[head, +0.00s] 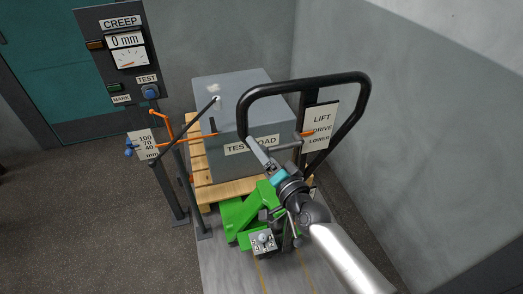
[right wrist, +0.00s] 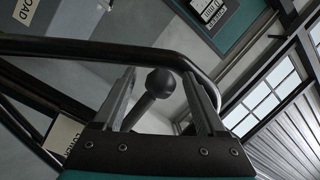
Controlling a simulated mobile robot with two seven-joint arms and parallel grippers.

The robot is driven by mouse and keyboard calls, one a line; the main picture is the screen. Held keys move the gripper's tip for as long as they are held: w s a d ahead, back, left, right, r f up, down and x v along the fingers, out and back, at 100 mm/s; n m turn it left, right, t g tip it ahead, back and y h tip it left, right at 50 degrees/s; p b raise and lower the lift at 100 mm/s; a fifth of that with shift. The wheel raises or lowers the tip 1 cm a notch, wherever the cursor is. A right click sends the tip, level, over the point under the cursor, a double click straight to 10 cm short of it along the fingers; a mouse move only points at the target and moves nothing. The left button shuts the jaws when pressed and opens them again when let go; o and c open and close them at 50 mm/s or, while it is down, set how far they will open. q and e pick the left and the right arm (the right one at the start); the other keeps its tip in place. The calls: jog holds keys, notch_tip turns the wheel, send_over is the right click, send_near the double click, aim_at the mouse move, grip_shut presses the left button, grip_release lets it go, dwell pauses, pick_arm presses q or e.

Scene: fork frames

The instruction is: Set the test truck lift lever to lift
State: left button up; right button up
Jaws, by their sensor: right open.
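The truck's black handle loop (head: 303,82) stands above the green truck (head: 240,213). A plate (head: 320,128) inside the loop reads LIFT, DRIVE, LOWER, and an orange pointer (head: 308,133) sits at about the DRIVE line. My right gripper (head: 260,148) is at the left lower part of the loop. In the right wrist view, my right gripper (right wrist: 160,92) is open, with a dark ball knob (right wrist: 160,82) on a short stem, apparently the lever's, showing between its fingers. I cannot tell whether they touch it. My left gripper is out of view.
A grey TEST LOAD box (head: 235,90) stands on a wooden pallet (head: 215,190) behind the handle. A CREEP gauge post (head: 127,50) and an orange bracket (head: 165,125) stand to the left. A grey wall is close on the right. The handle loop (right wrist: 90,48) crosses near my fingers.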

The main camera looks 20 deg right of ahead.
grip_shut()
dwell(0.6)
dwell(0.8)
